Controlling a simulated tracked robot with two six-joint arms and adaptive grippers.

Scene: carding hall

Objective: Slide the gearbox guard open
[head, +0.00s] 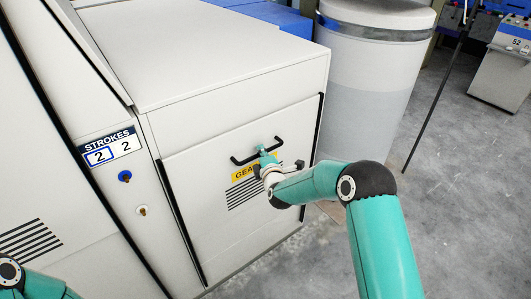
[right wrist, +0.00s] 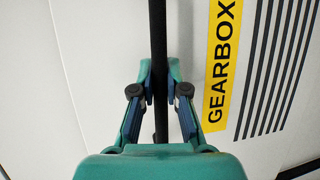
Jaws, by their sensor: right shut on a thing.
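The gearbox guard (head: 210,145) is a white front panel between two black side rails. It carries a black bar handle (head: 240,161) and a yellow label, partly hidden by my arm in the head view; the label reads GEARBOX in the right wrist view (right wrist: 217,85). My right gripper (head: 268,157) is shut on the middle of the handle. In the right wrist view the handle (right wrist: 157,35) runs between the two fingers (right wrist: 160,80). The guard looks flush with the machine front. Of my left arm only a link shows at the lower left; its gripper is out of view.
A large white drum (head: 365,90) stands behind right. The grey floor (head: 460,190) there is clear.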

